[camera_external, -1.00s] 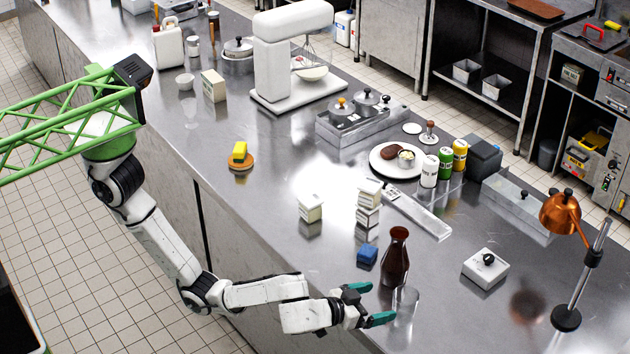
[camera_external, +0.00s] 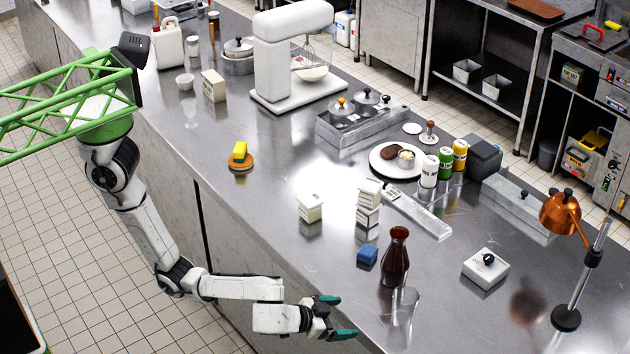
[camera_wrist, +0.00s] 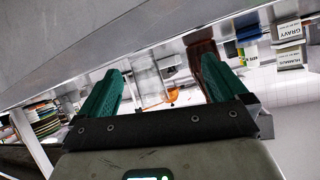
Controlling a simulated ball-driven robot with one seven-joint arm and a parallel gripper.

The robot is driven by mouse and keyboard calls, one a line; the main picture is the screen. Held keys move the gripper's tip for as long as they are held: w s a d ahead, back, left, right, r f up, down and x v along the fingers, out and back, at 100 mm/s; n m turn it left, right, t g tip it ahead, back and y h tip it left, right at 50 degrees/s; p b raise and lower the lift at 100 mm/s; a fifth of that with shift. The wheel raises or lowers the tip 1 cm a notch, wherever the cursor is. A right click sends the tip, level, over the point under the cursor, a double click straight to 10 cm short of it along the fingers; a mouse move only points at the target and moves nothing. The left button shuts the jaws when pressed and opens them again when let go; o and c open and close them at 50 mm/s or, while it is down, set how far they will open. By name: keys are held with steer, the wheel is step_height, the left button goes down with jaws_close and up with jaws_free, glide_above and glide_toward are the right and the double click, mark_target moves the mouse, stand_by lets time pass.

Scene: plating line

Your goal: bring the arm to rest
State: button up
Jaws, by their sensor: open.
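My gripper (camera_external: 338,316) is at the near edge of the steel counter in the external view, with its teal fingers spread apart and nothing between them. The glass (camera_external: 403,308) stands on the counter to the right of the fingertips, apart from them. The brown carafe (camera_external: 396,262) stands just behind the glass. In the wrist view my gripper (camera_wrist: 163,92) shows both teal fingers wide apart, with the clear glass (camera_wrist: 148,82) beyond them. The brown carafe (camera_wrist: 203,62) is partly hidden behind the right finger.
A blue block (camera_external: 367,255) lies left of the carafe. A white box with a black knob (camera_external: 486,268) and a copper lamp (camera_external: 562,212) stand to the right. The floor left of the counter is clear.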

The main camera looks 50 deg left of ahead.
steer(key=s+a+f+n+g+y+b, duration=0.1)
steer(key=a+f+g, duration=0.1)
steer(key=a+f, duration=0.45)
steer(key=s+a+f+g+y+b, duration=0.1)
steer(key=a+f+g, duration=0.2)
steer(key=a, duration=0.6)
steer(key=s+a+f+n+g+y+b, duration=0.15)
steer(key=a+f, duration=0.25)
steer(key=a, duration=0.4)
steer(key=s+a+f+g+b, duration=0.1)
steer(key=s+a+g, duration=0.1)
steer(key=s+a, duration=0.2)
steer(key=s+a+f+n+g+h, duration=0.1)
steer(key=s+a+f+g, duration=0.1)
steer(key=s+a, duration=0.3)
steer(key=a, duration=0.3)
steer(key=shift+b, duration=0.4)
steer(key=shift+g, duration=0.25)
